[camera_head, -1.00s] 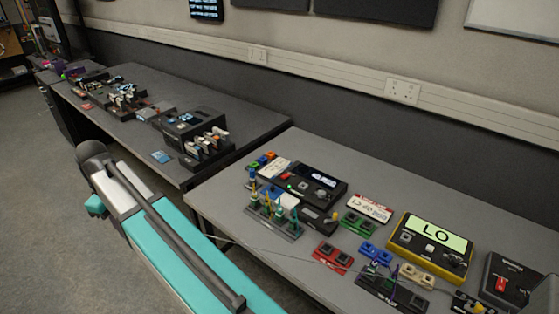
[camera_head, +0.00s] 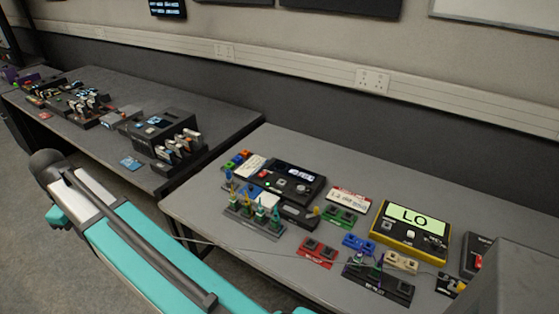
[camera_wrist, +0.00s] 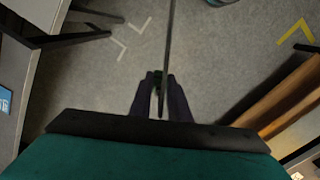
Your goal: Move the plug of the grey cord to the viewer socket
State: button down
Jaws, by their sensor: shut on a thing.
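In the wrist view my gripper (camera_wrist: 160,80) is shut on a small dark green piece, probably the plug (camera_wrist: 158,76) of the grey cord. The grey cord (camera_wrist: 169,35) passes above the fingers and runs away toward the top of the picture. The gripper hangs over open floor, apart from any socket. In the head view the thin cord (camera_head: 225,246) runs from behind my arm across the near table toward the small blocks. Coloured socket blocks stand there: red (camera_head: 318,252), green (camera_head: 340,216), blue (camera_head: 358,243), tan (camera_head: 401,263). Their labels are too small to read, so I cannot tell the viewer socket.
The near table (camera_head: 270,277) also holds a yellow meter showing LO (camera_head: 412,240), a black device (camera_head: 290,181) and a rack with several coloured plugs (camera_head: 254,219). A second table (camera_head: 105,150) with more devices stands to the left. A wall is behind.

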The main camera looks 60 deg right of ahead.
jog(key=s+d+m+p, duration=0.2)
jog(key=d+m, duration=0.4)
jog(key=d, duration=1)
jog(key=s+d+m+p, duration=0.25)
jog(key=d+m, duration=0.35)
jog(key=d, duration=1)
jog(key=s+d+m+p, duration=0.2)
jog(key=s+d+m, duration=0.4)
jog(key=s+d, duration=0.4)
jog(key=s+d+m+p, duration=0.2)
jog(key=s+d+m, duration=0.3)
jog(key=s+d, duration=0.5)
jog(key=d, duration=0.6)
jog(key=shift+s+d+f+m, duration=0.3)
jog(key=shift+s+d+m, duration=0.05)
jog(key=shift+s+m, duration=0.05)
jog(key=shift+f, duration=0.1)
jog(key=shift+f+b, duration=1.4)
jog(key=shift+f, duration=1.45)
jog(key=shift+f, duration=0.8)
